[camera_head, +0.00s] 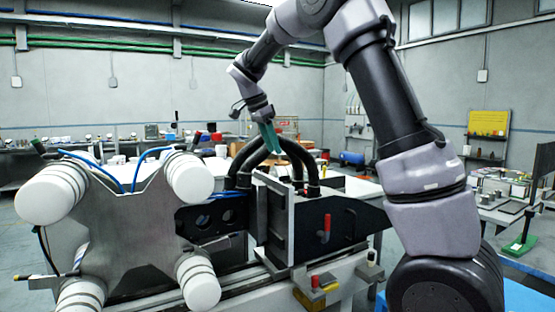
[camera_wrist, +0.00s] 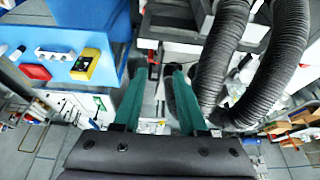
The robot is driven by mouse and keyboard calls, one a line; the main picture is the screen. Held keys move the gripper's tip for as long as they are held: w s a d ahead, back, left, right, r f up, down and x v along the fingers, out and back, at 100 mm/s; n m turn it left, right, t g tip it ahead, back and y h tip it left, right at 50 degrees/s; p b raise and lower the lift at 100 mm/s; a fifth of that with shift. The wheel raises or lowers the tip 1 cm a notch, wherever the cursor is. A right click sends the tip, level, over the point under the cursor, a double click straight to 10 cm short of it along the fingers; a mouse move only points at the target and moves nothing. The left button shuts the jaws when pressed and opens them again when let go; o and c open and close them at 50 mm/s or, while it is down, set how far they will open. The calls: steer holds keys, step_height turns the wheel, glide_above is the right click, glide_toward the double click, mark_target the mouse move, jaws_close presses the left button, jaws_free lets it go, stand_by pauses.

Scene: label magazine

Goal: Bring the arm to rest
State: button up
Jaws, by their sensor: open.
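My gripper (camera_head: 271,138) is in the middle of the head view, at the end of my raised and bent arm. Its green fingers point down, close to the black hoses (camera_head: 290,150) of the machine. In the wrist view the two green fingers of my gripper (camera_wrist: 155,85) stand apart with a gap between them. Nothing shows held in the gap. Two ribbed hoses (camera_wrist: 222,55) run close to the right finger; whether they touch it I cannot tell.
A metal plate with white rollers (camera_head: 190,180) stands at the left front. The machine's upright metal plate (camera_head: 278,222) and black housing are below my gripper. Workbenches (camera_head: 60,165) line the back wall. A blue panel with a yellow box (camera_wrist: 85,64) shows in the wrist view.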

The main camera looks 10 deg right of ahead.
steer(key=shift+s+a+r, duration=0.1)
steer(key=shift+a+r, duration=0.15)
steer(key=shift+r, duration=0.3)
steer(key=s+d+r+n+t+y, duration=0.1)
steer(key=s+d+r+n+y, duration=0.15)
steer(key=s+d, duration=0.35)
steer(key=s+d+r+n+t+y, duration=0.1)
steer(key=s+d+n+y, duration=0.15)
steer(key=s, duration=0.55)
steer(key=s+d+f+n+t, duration=0.1)
steer(key=s+n, duration=0.1)
steer(key=s, duration=0.5)
steer(key=s+d+f+n+t+y, duration=0.1)
steer(key=s+f+n+t, duration=0.1)
steer(key=s, duration=0.6)
steer(key=shift+n+t, duration=0.3)
steer(key=shift+n, duration=0.1)
